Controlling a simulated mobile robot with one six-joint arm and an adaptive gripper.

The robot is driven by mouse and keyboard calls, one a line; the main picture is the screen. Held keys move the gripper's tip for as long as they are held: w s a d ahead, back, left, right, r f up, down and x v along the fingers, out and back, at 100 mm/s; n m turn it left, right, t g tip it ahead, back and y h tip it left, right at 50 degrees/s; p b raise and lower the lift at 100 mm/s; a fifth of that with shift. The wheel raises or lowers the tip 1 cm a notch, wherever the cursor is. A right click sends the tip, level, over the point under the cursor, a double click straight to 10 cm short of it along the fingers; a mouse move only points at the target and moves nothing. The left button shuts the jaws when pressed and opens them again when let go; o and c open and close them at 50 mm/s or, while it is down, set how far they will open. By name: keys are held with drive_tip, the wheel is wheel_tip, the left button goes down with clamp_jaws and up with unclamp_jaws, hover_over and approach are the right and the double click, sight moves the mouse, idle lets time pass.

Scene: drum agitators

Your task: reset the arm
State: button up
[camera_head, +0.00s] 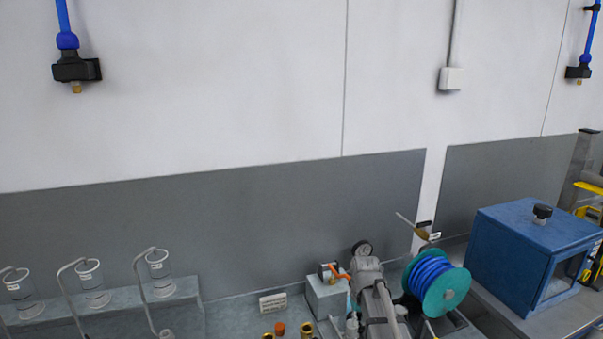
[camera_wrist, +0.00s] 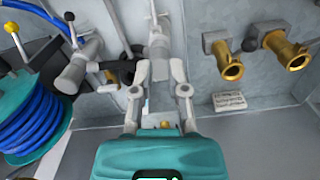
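My gripper (camera_wrist: 160,75) shows in the wrist view with its two grey fingers spread apart. The fingers are open, and I see nothing clamped between them. A pale grey fitting (camera_wrist: 158,44) on the wall lies beyond the fingertips, in line with the gap; I cannot tell how far off it is. The teal gripper body (camera_wrist: 150,155) fills the bottom of the wrist view. In the head view, a grey jointed form (camera_head: 375,290) stands at the lower middle; I cannot tell whether it is part of my arm. My gripper is not clearly seen there.
A blue hose reel (camera_head: 437,285) stands at lower right, also in the wrist view (camera_wrist: 35,115). A blue cabinet (camera_head: 520,250) is farther right. Brass fittings (camera_wrist: 230,65) and a small label plate (camera_wrist: 229,101) are right of the fingers. Several clear cups line a ledge at left.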

drive_tip(key=s+f+m+b, duration=0.1)
drive_tip(key=s+f+b, duration=0.5)
drive_tip(key=s, duration=0.8)
drive_tip(key=shift+s+a+f+m, duration=0.15)
drive_tip(key=shift+s+f+m, duration=0.2)
drive_tip(key=shift+f, duration=0.3)
